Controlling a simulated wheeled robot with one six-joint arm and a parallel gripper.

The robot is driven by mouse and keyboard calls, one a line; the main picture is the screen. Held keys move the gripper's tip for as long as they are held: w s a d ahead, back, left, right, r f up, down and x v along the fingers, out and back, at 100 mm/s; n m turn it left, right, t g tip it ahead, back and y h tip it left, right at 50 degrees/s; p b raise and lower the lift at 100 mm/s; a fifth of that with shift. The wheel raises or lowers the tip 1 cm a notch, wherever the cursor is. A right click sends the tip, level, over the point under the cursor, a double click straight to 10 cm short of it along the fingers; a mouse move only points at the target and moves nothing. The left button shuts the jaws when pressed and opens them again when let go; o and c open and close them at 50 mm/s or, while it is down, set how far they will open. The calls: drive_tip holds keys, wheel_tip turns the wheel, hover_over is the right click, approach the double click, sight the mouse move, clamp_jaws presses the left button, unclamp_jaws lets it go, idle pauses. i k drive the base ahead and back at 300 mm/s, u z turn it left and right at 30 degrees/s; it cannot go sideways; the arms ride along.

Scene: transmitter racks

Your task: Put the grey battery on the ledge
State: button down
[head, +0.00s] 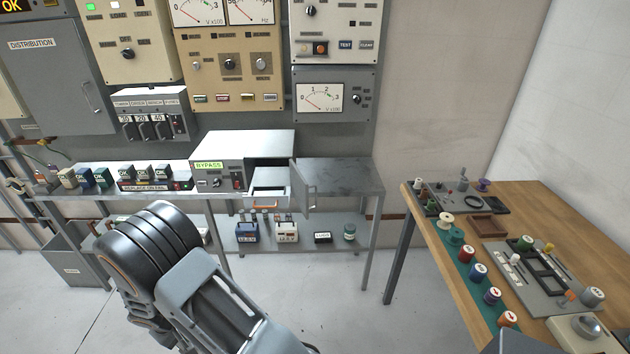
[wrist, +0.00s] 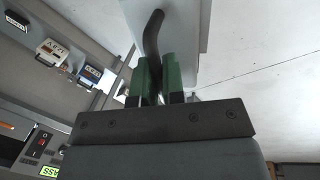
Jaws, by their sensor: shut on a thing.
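In the wrist view my gripper (wrist: 157,75) has its green fingers closed around a dark curved handle. The handle joins a plain grey body, which I take to be the grey battery (wrist: 185,35); it hangs beyond the fingertips over pale floor, cut off by the frame. In the head view my arm hides the gripper and battery. The BYPASS cabinet (head: 220,180) stands on the grey bench, with a pale tray-like ledge (head: 268,193) in its open front. Its grey door (head: 302,188) stands open. I cannot tell if this is the named ledge.
Small batteries line the bench's left part. The bench's right top (head: 345,175) is bare. A wooden table (head: 545,205) stands right.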

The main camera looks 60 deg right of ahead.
sight(337, 179)
drive_tip(key=z, duration=1.4)
